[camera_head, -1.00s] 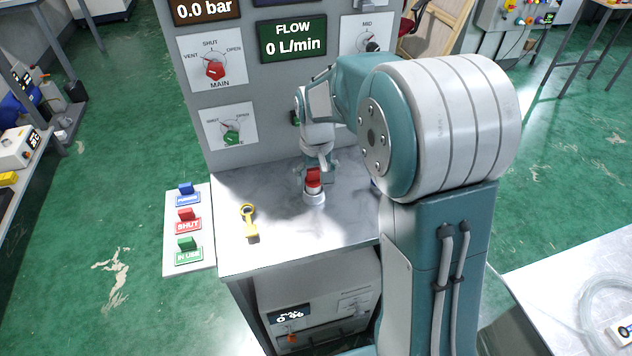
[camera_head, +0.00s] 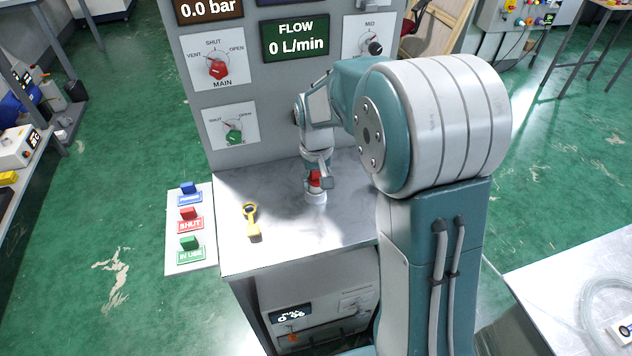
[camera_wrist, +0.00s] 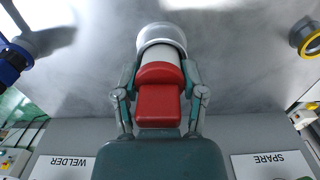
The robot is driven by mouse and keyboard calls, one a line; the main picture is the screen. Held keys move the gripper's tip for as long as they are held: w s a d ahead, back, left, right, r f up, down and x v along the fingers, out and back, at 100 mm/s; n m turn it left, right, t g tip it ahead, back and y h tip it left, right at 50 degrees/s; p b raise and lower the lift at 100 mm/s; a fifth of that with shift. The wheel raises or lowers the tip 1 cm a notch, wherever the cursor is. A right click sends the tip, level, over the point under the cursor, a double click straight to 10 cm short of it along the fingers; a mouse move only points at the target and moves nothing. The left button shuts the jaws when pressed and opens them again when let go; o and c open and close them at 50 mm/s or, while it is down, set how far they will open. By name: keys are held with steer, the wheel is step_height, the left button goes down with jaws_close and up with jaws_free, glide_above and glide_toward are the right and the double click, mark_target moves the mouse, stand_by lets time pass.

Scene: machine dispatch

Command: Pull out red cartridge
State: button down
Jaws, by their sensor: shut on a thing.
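The red cartridge (camera_head: 315,177) stands at a round white holder (camera_head: 316,197) on the grey bench top. In the wrist view the cartridge (camera_wrist: 158,104) has a red handle and collar above a white body, which meets the pale round holder (camera_wrist: 161,38). I cannot tell how deep it sits. My gripper (camera_head: 321,180) is at the cartridge from above and behind. In the wrist view my gripper (camera_wrist: 159,76) has one finger on each side of the red part, shut on it.
The knob panel (camera_head: 213,60) rises behind. Bare bench lies in front of the holder.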

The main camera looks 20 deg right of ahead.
steer(key=shift+a+r, duration=0.1)
steer(key=shift+r, duration=3.65)
steer(key=shift+r, duration=0.55)
